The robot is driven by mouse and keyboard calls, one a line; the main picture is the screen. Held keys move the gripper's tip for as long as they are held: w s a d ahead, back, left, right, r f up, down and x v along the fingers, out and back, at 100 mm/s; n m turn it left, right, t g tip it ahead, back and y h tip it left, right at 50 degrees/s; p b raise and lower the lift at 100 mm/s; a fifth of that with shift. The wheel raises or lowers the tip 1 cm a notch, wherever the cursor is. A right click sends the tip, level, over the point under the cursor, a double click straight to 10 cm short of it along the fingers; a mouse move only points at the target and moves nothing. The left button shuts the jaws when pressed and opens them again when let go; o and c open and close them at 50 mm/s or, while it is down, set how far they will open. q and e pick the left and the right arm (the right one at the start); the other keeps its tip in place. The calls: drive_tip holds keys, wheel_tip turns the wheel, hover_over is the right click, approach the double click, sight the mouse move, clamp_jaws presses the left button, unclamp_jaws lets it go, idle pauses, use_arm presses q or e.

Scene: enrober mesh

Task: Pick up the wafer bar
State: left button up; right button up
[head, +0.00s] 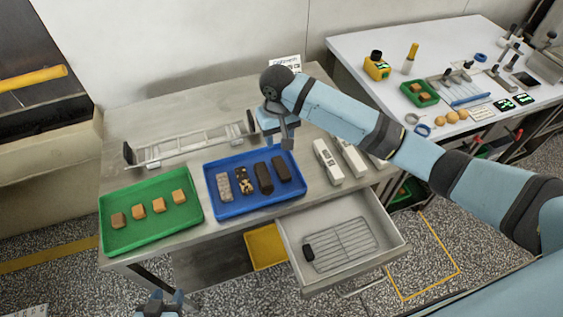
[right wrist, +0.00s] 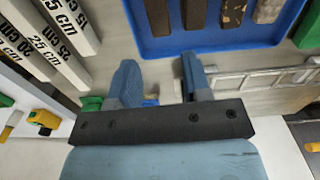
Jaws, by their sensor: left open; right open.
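Several chocolate-type bars lie side by side in the blue tray (head: 222,210): a grey-brown speckled bar (head: 224,187), a dark bar with pale patches (head: 244,182), a dark bar (head: 264,178) and another dark bar (head: 281,169). I cannot tell by look which one is the wafer bar. My right gripper (head: 287,143) is open and empty, above the tray's back right edge near the rightmost bar. In the right wrist view the open fingers (right wrist: 160,85) are apart from the bars. My left gripper (head: 160,300) is open and empty at the bottom, in front of the bench.
A green tray (head: 150,238) with caramel-coloured pieces stands left of the blue tray. A metal rack (head: 190,143) lies behind. White marked blocks (head: 328,162) stand right. An open drawer (head: 390,245) holding a wire grid (head: 340,245) juts out in front. A white table (head: 450,50) stands back right.

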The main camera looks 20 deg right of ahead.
hover_over(279, 163)
drive_tip(key=f, duration=0.6)
drive_tip(key=shift+s+f, duration=0.2)
drive_tip(key=shift+w+f+p, duration=0.15)
drive_tip(key=shift+f+p, duration=0.35)
drive_tip(key=shift+f, duration=2.1)
drive_tip(key=c, duration=0.5)
